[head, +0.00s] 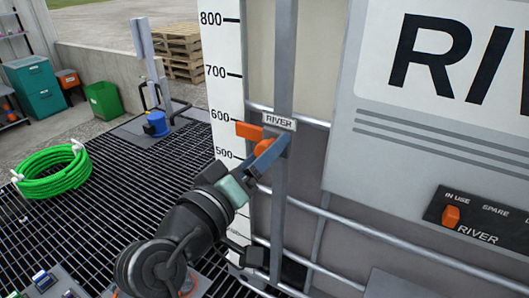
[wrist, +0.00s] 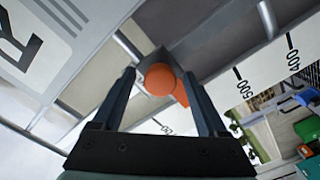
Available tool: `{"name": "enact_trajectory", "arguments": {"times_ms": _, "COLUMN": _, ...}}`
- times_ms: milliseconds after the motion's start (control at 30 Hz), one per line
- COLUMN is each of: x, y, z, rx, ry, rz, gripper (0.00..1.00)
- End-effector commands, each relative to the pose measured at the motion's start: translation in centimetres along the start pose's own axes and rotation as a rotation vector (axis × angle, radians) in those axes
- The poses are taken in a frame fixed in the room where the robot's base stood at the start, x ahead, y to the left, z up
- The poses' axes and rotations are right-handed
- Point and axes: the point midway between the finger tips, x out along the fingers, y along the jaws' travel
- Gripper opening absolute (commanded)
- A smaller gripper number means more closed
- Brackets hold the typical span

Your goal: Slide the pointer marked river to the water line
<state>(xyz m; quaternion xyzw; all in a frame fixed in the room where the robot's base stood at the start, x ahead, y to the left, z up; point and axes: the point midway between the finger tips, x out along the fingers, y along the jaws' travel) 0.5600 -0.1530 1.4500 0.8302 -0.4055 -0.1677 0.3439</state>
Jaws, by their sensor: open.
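The river pointer (head: 249,131) is an orange flag on a slider with a RIVER label (head: 279,121), on a grey vertical rail (head: 283,60). Its tip lies over the white scale (head: 229,50), a little below the 600 mark in the head view. A round orange knob (head: 265,147) sits under the label. My gripper (head: 271,150) is at the knob, partly covering it. In the wrist view, my open gripper (wrist: 159,75) has one finger on each side of the knob (wrist: 160,80); contact is not clear. I cannot make out a water line.
Horizontal pipes (head: 380,238) cross the tank front below. A RIVER sign (head: 450,80) and a switch panel (head: 475,215) with an orange switch are on the right. A green hose coil (head: 50,173) lies on the floor grating (head: 110,205) at left. The rail above the pointer looks clear.

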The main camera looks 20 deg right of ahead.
Motion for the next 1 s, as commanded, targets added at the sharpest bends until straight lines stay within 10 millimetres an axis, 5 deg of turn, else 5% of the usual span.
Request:
{"name": "enact_trajectory", "arguments": {"times_ms": 600, "x": -11.5, "y": -0.2, "z": 0.1, "rx": 0.002, "ry": 0.004, "rz": -0.001, "gripper": 0.76}}
{"name": "enact_trajectory", "arguments": {"times_ms": 1000, "x": -12.6, "y": 0.0, "z": 0.0, "rx": 0.001, "ry": 0.001, "rz": 0.000, "gripper": 0.76}}
